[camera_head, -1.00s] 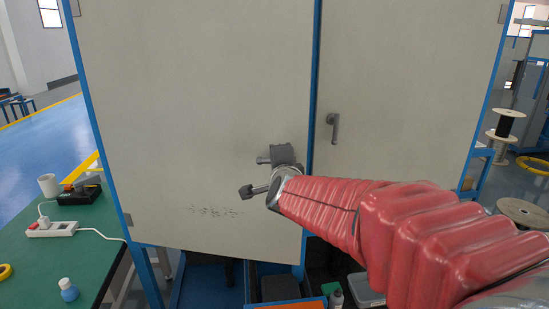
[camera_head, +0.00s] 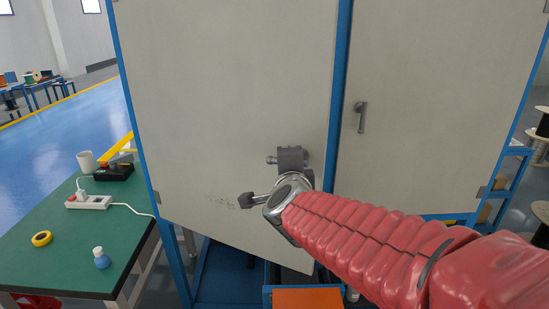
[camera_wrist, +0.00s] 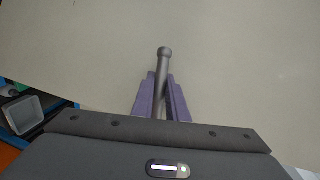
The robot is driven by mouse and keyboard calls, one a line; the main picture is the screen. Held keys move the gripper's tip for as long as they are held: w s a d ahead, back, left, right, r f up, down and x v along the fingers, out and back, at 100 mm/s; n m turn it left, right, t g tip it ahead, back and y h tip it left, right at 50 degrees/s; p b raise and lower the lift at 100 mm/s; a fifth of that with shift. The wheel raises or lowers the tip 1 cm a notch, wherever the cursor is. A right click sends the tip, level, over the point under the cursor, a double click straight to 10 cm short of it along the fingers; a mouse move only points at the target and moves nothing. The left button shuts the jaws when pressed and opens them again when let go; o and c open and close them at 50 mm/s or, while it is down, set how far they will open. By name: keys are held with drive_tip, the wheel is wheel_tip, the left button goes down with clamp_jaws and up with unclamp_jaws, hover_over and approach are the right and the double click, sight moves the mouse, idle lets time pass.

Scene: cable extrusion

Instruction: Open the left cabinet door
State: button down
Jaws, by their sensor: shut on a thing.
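The left cabinet door (camera_head: 215,95) is a large pale panel with a blue edge on its left side, and it stands ajar, its lower right corner swung out from the frame. My gripper (camera_wrist: 160,78) is shut on the left door's grey handle (camera_wrist: 164,54), whose rounded end sticks out beyond the purple fingers in the wrist view. In the head view my wrist hides most of the handle and the fingertips. The right cabinet door (camera_head: 440,120) is closed, with its own grey handle (camera_head: 361,112).
A green table (camera_head: 60,255) at the left holds a white power strip (camera_head: 88,202), a black control box (camera_head: 115,172), a cup (camera_head: 87,161), yellow tape (camera_head: 41,239) and a small bottle (camera_head: 101,257). An orange-topped bin (camera_head: 308,298) lies below the door. Blue floor is clear behind left.

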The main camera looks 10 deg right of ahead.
drive_tip(key=c, duration=1.7)
unclamp_jaws()
drive_tip(key=shift+c, duration=0.2)
drive_tip(key=v, duration=1.3)
drive_tip(key=shift+s, duration=0.35)
drive_tip(key=shift+r, duration=0.15)
drive_tip(key=shift+c, duration=0.5)
